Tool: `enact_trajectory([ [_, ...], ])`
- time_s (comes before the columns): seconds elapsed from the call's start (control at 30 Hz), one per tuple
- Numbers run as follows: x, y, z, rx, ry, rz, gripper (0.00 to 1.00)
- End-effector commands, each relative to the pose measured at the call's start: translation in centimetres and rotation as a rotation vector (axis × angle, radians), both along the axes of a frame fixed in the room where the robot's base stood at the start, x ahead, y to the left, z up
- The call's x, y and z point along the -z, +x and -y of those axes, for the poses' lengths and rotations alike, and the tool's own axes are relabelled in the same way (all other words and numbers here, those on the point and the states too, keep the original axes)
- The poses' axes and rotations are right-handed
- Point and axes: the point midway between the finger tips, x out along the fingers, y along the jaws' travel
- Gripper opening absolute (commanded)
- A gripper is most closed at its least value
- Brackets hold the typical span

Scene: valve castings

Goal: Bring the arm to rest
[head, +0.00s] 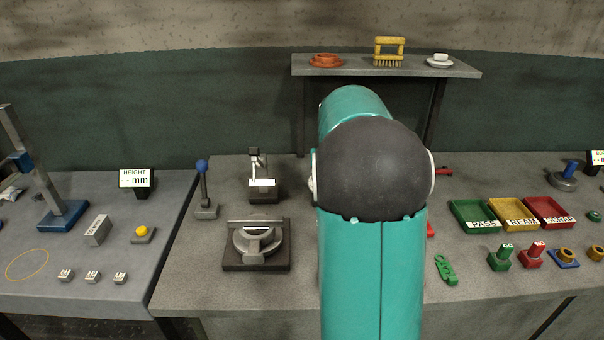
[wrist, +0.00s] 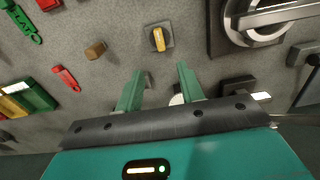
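My arm (head: 372,270), teal with a dark round joint, rises through the middle of the head view and hides part of the bench behind it. My gripper (wrist: 162,84) shows in the wrist view with its two green fingers spread apart. I see nothing held between them. The fingers are over the grey bench top, with a small block with a yellow top (wrist: 158,39) beyond the tips. A whitish round thing (wrist: 177,100) shows partly beside the right finger. The gripper is hidden in the head view.
A round vise-like fixture (head: 256,244) and a blue-knobbed lever (head: 204,190) stand left of the arm. Green (head: 474,216), yellow (head: 511,214) and red (head: 549,211) trays lie to the right. A shelf (head: 465,70) holds a brush (head: 389,51). The front left of the middle bench is clear.

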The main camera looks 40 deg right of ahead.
Motion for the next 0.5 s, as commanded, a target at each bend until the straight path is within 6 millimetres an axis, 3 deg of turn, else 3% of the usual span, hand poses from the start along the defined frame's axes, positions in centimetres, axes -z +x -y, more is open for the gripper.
enact_trajectory([
  [0.27,-0.2,0.0,-0.5,-0.007,0.000,0.006,0.38],
  [0.37,-1.3,-0.2,-2.3,-0.033,-0.006,0.030,0.38],
  [0.5,-3.6,-1.1,-7.3,-0.109,-0.020,0.092,0.38],
])
